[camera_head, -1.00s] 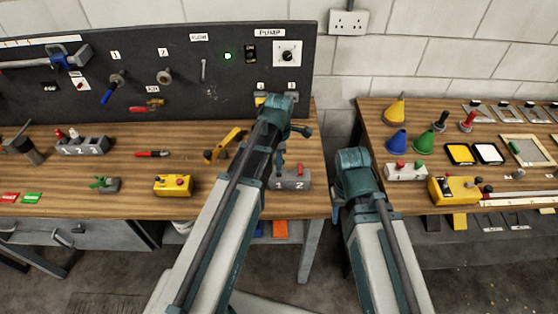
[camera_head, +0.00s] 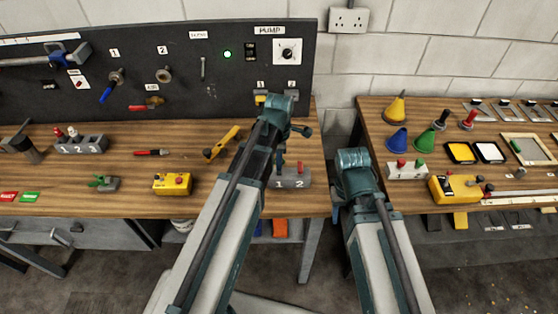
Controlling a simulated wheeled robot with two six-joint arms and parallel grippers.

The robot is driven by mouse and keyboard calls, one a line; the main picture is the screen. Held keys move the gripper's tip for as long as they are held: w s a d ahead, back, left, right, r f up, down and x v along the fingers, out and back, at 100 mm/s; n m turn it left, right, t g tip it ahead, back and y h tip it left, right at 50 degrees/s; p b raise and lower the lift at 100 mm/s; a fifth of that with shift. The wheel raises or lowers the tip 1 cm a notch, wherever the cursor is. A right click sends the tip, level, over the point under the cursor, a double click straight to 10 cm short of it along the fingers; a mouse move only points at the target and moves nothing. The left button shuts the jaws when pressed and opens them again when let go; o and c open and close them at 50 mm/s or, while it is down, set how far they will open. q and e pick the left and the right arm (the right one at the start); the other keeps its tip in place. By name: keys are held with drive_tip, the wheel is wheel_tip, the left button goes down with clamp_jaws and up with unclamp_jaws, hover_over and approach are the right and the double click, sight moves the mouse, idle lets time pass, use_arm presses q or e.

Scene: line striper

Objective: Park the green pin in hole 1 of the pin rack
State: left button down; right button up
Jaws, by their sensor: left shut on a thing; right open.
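A grey block marked 1 and 2 (camera_head: 297,181), which looks like the pin rack, sits near the bench's front edge, partly behind my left arm. A red pin (camera_head: 300,166) stands at its number 2. My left gripper (camera_head: 281,160) is mostly hidden behind its own arm; a dark blue part shows above number 1. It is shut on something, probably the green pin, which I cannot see. Whether that thing is in hole 1 or above it, I cannot tell. My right gripper (camera_head: 338,192) is open, over the gap between the benches, its fingertips largely hidden.
Another grey block, marked 1 2 3 (camera_head: 82,147), stands at the left. A yellow lever (camera_head: 221,143) and yellow button box (camera_head: 172,184) lie left of my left arm. The dark panel (camera_head: 200,100) rises behind. The right bench holds cones and a white block (camera_head: 406,171).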

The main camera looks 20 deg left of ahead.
use_arm(q)
drive_tip(key=shift+f+b, duration=1.55)
drive_tip(key=shift+f, duration=0.05)
idle(0.3)
drive_tip(key=shift+c, duration=2.1)
unclamp_jaws()
drive_tip(key=shift+r, duration=0.2)
wheel_tip(320, 180, up, 7)
drive_tip(key=p, duration=0.7)
drive_tip(key=shift+f, duration=0.1)
drive_tip(key=shift+s+d+f+m, duration=0.2)
drive_tip(key=shift+s+d+m, duration=0.1)
drive_tip(key=shift+m, duration=0.1)
drive_tip(key=s+d+f+m+b, duration=0.2)
drive_tip(key=s+d+m, duration=0.3)
drive_tip(key=m, duration=0.7)
drive_tip(key=s+d+f+m+y+b, duration=0.1)
drive_tip(key=s+d+f+m+b, duration=0.2)
drive_tip(key=s+d+m, duration=0.2)
drive_tip(key=s+m, duration=0.3)
drive_tip(key=m, duration=0.4)
drive_tip(key=shift+s+f+b, duration=0.25)
drive_tip(key=shift+s+b, duration=0.1)
drive_tip(key=shift+b, duration=0.05)
